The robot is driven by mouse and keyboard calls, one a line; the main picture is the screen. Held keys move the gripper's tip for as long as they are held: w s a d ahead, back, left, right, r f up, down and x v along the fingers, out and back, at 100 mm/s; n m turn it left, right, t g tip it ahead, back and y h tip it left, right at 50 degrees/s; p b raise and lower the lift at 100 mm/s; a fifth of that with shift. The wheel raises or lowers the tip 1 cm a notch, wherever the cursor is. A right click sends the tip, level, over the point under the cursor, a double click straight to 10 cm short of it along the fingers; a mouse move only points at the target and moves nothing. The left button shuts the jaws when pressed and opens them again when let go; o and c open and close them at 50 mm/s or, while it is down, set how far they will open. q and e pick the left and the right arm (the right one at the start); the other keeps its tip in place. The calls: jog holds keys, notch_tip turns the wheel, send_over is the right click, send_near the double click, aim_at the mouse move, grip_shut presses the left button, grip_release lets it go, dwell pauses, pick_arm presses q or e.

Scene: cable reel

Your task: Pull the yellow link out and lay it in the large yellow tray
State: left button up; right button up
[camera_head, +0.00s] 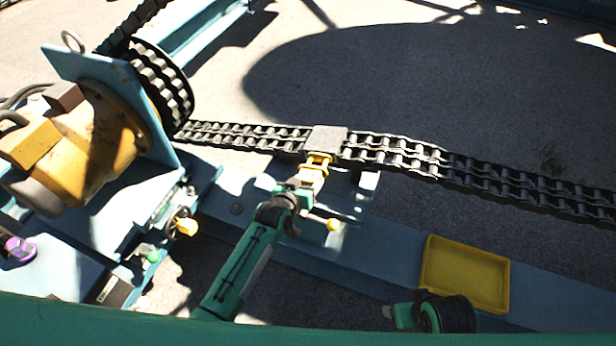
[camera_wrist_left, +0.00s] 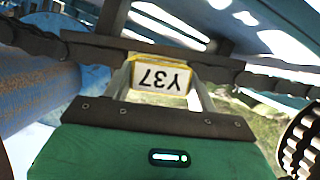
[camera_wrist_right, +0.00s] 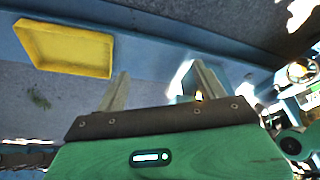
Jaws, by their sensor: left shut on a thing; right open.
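The yellow link (camera_head: 314,172) sits at the chain, just below a grey block (camera_head: 327,139) on it. In the left wrist view the link (camera_wrist_left: 159,79) shows a white label reading Y37, upside down, between my fingers. My left gripper (camera_head: 308,184) is shut on it. The large yellow tray (camera_head: 464,274) lies empty on the blue beam at the lower right. It also shows in the right wrist view (camera_wrist_right: 66,47). My right gripper (camera_wrist_right: 158,85) is open and empty, to the right of the tray in that view. Whether the link is still seated in the chain is hard to tell.
The double-row chain (camera_head: 480,175) runs from the sprocket (camera_head: 165,85) across to the right edge. A yellow motor (camera_head: 95,145) stands at the left. The beam between knob and tray looks clear.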

pick_arm(q)
jog(key=s+a+p, duration=0.3)
jog(key=s+p, duration=0.3)
jog(key=s, duration=0.3)
jog(key=shift+s, duration=0.15)
pick_arm(e)
notch_tip(320, 180, down, 14)
jog(key=s+g, duration=0.1)
dwell(1.2)
pick_arm(q)
jog(key=shift+r, duration=0.1)
pick_arm(e)
jog(key=shift+r, duration=0.1)
pick_arm(q)
jog(key=shift+r, duration=0.1)
